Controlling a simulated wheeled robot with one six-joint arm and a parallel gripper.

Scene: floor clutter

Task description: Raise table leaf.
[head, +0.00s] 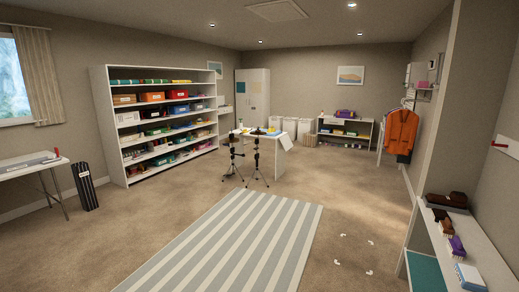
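A white table (270,163) stands in the middle distance, left of the room's centre line. A pale panel that looks like its leaf (286,142) slopes down from the table's right side. Small coloured items lie on the tabletop. Two dark tripod-like stands (257,163) are in front of the table and hide part of its near side. The hinge and any support under the leaf are too small to make out. My gripper is not in view.
A striped rug (235,240) lies on the open carpet before the table. Full shelves (155,120) line the left wall. A side table (30,166) and a dark upright case (85,187) stand at left. Floor right of the table is mostly clear.

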